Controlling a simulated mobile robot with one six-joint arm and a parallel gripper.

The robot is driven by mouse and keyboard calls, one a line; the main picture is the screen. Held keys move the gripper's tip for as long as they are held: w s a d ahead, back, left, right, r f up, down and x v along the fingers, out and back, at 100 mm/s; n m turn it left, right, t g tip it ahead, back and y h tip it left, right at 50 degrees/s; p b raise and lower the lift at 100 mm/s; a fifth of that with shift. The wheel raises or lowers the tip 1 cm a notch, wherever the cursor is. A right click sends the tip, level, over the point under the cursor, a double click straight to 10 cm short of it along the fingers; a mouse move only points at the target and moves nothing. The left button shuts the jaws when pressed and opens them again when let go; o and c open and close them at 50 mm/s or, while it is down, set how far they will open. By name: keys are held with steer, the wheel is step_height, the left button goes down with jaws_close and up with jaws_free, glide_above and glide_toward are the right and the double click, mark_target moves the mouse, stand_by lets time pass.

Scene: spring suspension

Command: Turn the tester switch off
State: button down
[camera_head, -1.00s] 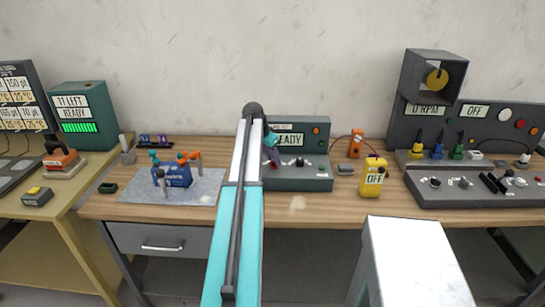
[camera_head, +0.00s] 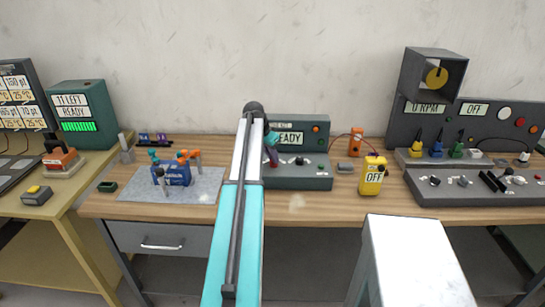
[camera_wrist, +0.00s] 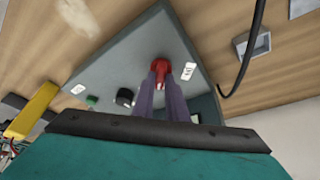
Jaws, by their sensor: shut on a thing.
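The tester (camera_head: 318,184) is a grey-green box with a sloped panel and an upright display showing "READY", at the middle of the wooden bench. In the wrist view its panel (camera_wrist: 125,55) carries a red switch (camera_wrist: 160,65), a black knob (camera_wrist: 124,97) and a green button (camera_wrist: 92,100). My gripper (camera_wrist: 160,85) has its two purple fingers closed on the red switch. In the head view my gripper (camera_head: 272,158) is at the left part of the panel, and my arm hides that side. The switch's exact position is hard to tell.
A yellow meter (camera_head: 372,178) reading "OFF" and an orange device (camera_head: 355,143) stand right of the tester. A blue block (camera_head: 175,174) with tools sits on a grey mat (camera_head: 205,190) to the left. A motor test console (camera_head: 460,190) stands far right.

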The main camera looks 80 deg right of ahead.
steer(key=n+t+b, duration=0.1)
steer(key=n, duration=0.2)
steer(key=shift+s+a+n+h, duration=0.1)
steer(key=shift+n+h, duration=0.2)
steer(key=n+t, duration=0.1)
steer(key=n, duration=0.1)
steer(key=n+t, duration=0.1)
steer(key=n, duration=0.2)
steer(key=shift+s+t+b, duration=0.15)
steer(key=shift+t+b, duration=0.15)
steer(key=shift+b, duration=0.05)
steer(key=n+t, duration=0.1)
steer(key=n, duration=0.2)
steer(key=n+t+b, duration=0.1)
steer(key=n, duration=0.1)
steer(key=shift+s+d+n, duration=0.15)
steer(key=shift+d+n, duration=0.05)
steer(key=shift+n, duration=0.2)
steer(key=shift+s+n+t+y+b, duration=0.1)
steer(key=shift+n+t+y+b, duration=0.25)
steer(key=shift+n+y, duration=0.8)
steer(key=shift+n+h, duration=0.25)
steer(key=shift+n, duration=0.3)
steer(key=c, duration=1.8)
jaws_free()
steer(key=shift+o, duration=0.2)
